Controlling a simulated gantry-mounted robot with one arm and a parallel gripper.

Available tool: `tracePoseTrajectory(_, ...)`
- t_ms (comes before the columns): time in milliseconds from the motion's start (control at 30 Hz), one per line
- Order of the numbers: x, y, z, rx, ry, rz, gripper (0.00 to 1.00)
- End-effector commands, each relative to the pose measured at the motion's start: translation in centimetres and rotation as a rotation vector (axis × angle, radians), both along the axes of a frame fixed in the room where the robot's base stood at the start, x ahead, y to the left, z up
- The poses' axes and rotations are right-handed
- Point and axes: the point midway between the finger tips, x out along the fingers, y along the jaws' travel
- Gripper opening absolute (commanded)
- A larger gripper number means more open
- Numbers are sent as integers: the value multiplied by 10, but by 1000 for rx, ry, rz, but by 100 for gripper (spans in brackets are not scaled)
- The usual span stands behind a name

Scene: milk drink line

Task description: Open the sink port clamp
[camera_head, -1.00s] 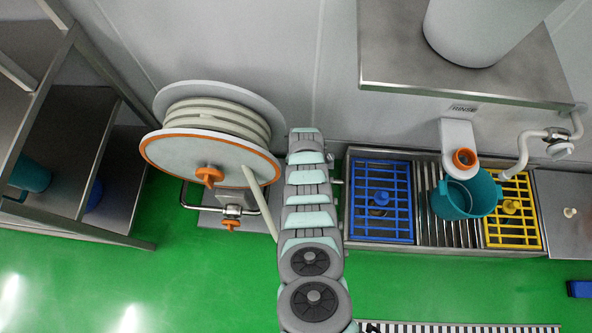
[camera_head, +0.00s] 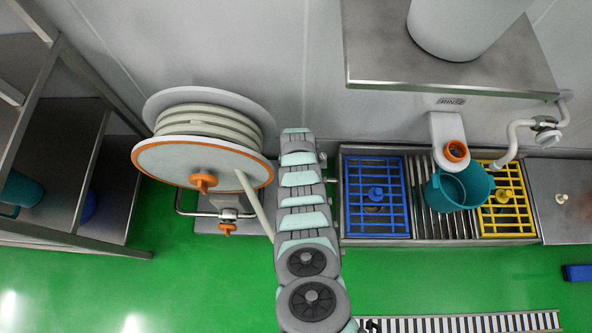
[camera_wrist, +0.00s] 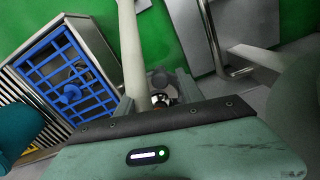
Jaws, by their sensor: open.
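In the wrist view my gripper (camera_wrist: 160,95) is open, its fingers partly hidden behind the teal gripper body. A small shiny metal fitting (camera_wrist: 160,99) with a round grey part shows between the fingers; it may be the sink port clamp, but it is too small and covered to tell its state. The sink (camera_head: 342,221) has a blue grid (camera_head: 375,222) and a yellow grid (camera_head: 506,227). A short port stub (camera_head: 331,179) sticks out of its left side, next to my arm. My arm hides the gripper in the head view.
A hose reel (camera_head: 165,165) stands left of my arm, and its pale hose (camera_head: 254,202) hangs down behind the arm. The hose also crosses the wrist view (camera_wrist: 132,45). A teal jug (camera_head: 440,195) stands over the sink. Green floor in front is mostly clear.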

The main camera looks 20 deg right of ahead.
Motion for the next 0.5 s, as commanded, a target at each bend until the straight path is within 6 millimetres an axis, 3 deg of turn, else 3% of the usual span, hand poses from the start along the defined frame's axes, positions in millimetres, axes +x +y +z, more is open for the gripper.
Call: tracePoseTrajectory(500,0,0,75,-2,-2,1,44)
